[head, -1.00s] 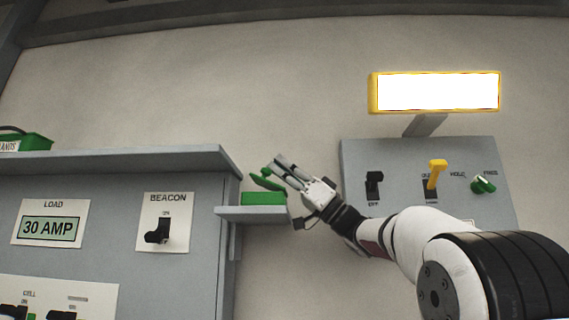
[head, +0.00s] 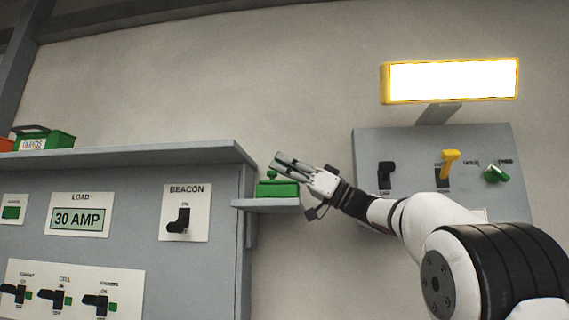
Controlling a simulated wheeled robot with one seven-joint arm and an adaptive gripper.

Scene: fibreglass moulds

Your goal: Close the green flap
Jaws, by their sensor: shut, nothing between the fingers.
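The green box (head: 278,190) sits on a small grey shelf beside the grey cabinet. Its green flap (head: 285,183) lies down over the box, flat or nearly flat; I cannot tell whether it is fully seated. A small green knob (head: 272,174) shows at the flap's left side. My gripper (head: 276,161) is shut and empty, just above the flap, with its fingers pointing up-left. The gripper partly hides the right end of the flap. I cannot tell whether the fingers touch it.
The small shelf (head: 262,206) sticks out from the grey cabinet (head: 120,180). A green bin (head: 60,141) stands on the cabinet top. To the right, a wall panel (head: 400,150) carries switches under a lit yellow-framed lamp (head: 450,81). Bare wall lies above the box.

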